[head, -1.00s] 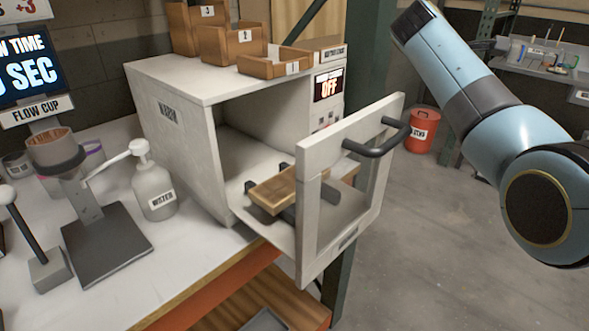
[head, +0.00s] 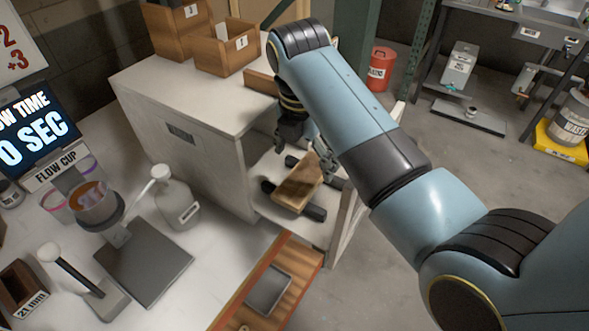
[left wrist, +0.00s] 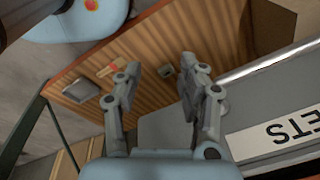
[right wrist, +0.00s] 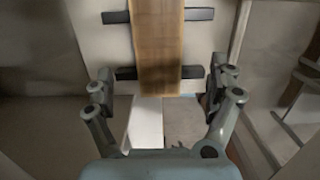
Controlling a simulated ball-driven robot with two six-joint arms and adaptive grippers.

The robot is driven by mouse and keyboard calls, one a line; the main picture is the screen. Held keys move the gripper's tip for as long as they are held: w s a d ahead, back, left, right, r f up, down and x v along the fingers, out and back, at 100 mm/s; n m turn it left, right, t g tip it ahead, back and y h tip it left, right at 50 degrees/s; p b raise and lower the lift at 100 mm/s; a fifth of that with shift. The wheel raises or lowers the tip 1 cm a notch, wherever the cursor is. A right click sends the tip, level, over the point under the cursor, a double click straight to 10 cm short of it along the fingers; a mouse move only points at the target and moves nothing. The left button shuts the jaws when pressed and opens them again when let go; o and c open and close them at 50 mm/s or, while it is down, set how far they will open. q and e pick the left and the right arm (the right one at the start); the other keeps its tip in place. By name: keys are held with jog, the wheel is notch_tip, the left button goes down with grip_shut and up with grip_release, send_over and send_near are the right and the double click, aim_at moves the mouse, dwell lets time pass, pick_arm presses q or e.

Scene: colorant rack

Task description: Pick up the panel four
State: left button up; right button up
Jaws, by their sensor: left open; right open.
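A wooden panel (head: 299,183) lies on dark supports in the open drawer of the white cabinet, below my right gripper. No number shows on it. In the right wrist view the panel (right wrist: 159,45) runs lengthwise, ahead of and between the fingers of my right gripper (right wrist: 163,88). That gripper is open, empty and apart from the panel. In the head view my right arm partly hides the drawer and the gripper. My left gripper (left wrist: 160,80) is open and empty in the left wrist view, above a wooden shelf; it is not in the head view.
The white cabinet (head: 185,95) carries wooden bins (head: 228,45) on top. The drawer front (head: 345,225) stands upright beside my right arm. A water bottle (head: 176,200) and a flow cup (head: 95,203) stand on the white bench to the left. A wooden shelf (left wrist: 150,60) shows below my left gripper.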

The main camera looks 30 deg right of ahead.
aim_at(304, 176)
notch_tip(304, 176, down, 2)
jog(key=shift+f+p, duration=0.2)
jog(key=shift+p, duration=0.1)
jog(key=shift+w+f, duration=0.2)
jog(key=shift+f, duration=1.05)
jog(key=shift+d+f, duration=0.15)
jog(key=shift+f, duration=0.25)
jog(key=c, duration=1.3)
pick_arm(q)
jog(key=shift+s+d+r, duration=0.15)
jog(key=shift+d+r, duration=0.35)
jog(key=shift+d, duration=0.2)
jog(key=shift+s, duration=0.1)
pick_arm(e)
jog(key=shift+w+r, duration=0.15)
jog(key=shift+r, duration=0.05)
